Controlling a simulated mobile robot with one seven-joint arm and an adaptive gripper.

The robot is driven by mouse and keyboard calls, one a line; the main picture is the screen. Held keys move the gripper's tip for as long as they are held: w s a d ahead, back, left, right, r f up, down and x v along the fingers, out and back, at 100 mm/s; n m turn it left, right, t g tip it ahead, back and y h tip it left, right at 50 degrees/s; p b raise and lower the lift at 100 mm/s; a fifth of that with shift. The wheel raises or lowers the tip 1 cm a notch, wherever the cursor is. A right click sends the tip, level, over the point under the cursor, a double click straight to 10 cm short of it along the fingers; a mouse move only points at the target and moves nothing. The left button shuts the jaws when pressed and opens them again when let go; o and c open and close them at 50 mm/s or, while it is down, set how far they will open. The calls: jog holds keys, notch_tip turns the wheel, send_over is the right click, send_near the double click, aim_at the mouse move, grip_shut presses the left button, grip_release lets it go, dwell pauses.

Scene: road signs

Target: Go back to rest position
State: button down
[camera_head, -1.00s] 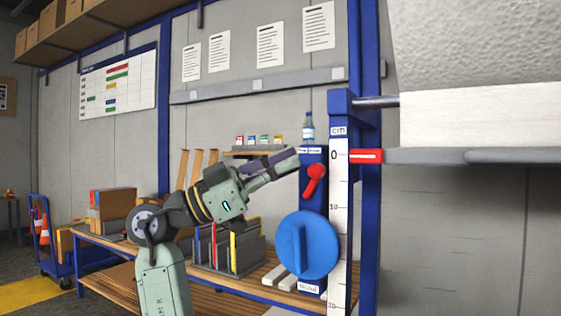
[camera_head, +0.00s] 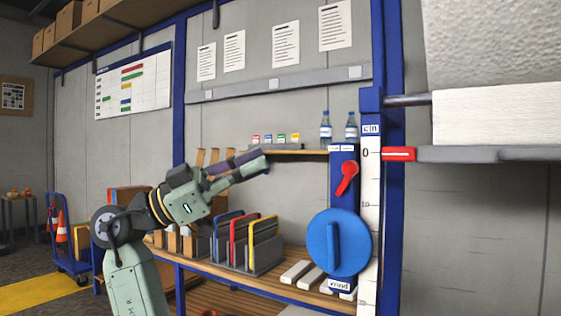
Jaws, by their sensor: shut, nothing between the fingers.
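My gripper (camera_head: 262,165) is at the end of my green arm, left of the middle of the view. It points right and slightly upward, with its fingers together and nothing in them. It is in front of the wooden bench and the wall, apart from the blue post (camera_head: 343,188) to its right. That post carries a red lever (camera_head: 347,177) and a large blue round knob (camera_head: 339,242). The fingertips are small in the view, and part of the bench is hidden behind my arm.
A white centimetre scale (camera_head: 370,210) with a red pointer (camera_head: 398,154) stands right of the post. Bottles (camera_head: 326,128) stand on a small shelf. A blue cart with cones (camera_head: 61,226) stands at left.

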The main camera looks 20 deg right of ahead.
jog(key=shift+v, duration=0.85)
jog(key=shift+a+r, duration=0.1)
